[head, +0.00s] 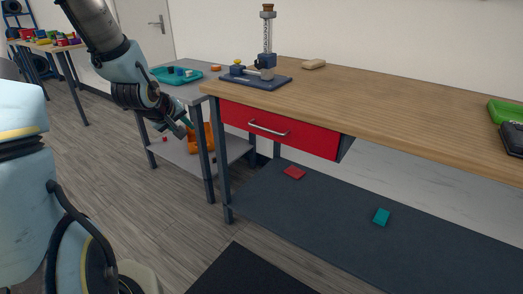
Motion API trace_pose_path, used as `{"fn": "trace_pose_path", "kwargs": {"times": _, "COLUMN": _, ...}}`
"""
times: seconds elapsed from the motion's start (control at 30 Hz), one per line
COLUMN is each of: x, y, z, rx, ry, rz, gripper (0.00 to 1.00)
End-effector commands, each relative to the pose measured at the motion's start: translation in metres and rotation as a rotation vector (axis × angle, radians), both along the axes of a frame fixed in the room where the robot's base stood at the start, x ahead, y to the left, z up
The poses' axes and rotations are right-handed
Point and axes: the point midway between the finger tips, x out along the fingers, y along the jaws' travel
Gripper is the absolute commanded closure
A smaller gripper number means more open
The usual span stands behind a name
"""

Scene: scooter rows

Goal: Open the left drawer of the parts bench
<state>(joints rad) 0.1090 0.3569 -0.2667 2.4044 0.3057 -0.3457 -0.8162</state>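The parts bench has a wooden top (390,105) and a dark frame. One red drawer (310,138) with a silver bar handle (268,128) hangs under the left end of the top. Its front looks about flush with the bench edge, so it appears shut. No second drawer shows. My gripper (184,128) is left of the bench, in front of the grey side table, well apart from the drawer handle. It is small and dark here, and I cannot tell whether its fingers are open or shut.
A blue-based stand (254,81) and a beige block (314,64) sit on the bench top. The lower shelf (330,215) holds a red piece and a teal piece. The grey table (190,92) carries a teal tray; an orange object (200,138) is below. Floor in front is open, with a dark mat (250,270).

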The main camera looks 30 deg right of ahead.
Motion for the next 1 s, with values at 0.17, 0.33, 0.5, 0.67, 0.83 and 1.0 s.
{"fn": "trace_pose_path", "kwargs": {"times": 0.17, "x": 0.011, "y": -0.088, "z": -0.064, "rx": -0.366, "ry": -0.005, "rz": 0.003, "gripper": 0.73}}
{"fn": "trace_pose_path", "kwargs": {"times": 0.33, "x": 0.005, "y": -0.148, "z": -0.08, "rx": -0.678, "ry": 0.056, "rz": -0.009, "gripper": 0.73}}
{"fn": "trace_pose_path", "kwargs": {"times": 0.5, "x": -0.002, "y": -0.177, "z": -0.079, "rx": -0.857, "ry": 0.115, "rz": -0.021, "gripper": 0.73}}
{"fn": "trace_pose_path", "kwargs": {"times": 0.67, "x": -0.002, "y": -0.189, "z": -0.077, "rx": -0.904, "ry": 0.133, "rz": -0.025, "gripper": 0.73}}
{"fn": "trace_pose_path", "kwargs": {"times": 0.83, "x": 0.009, "y": -0.211, "z": -0.081, "rx": -0.904, "ry": 0.133, "rz": -0.025, "gripper": 0.73}}
{"fn": "trace_pose_path", "kwargs": {"times": 1.0, "x": 0.025, "y": -0.238, "z": -0.088, "rx": -0.902, "ry": 0.132, "rz": -0.025, "gripper": 0.73}}
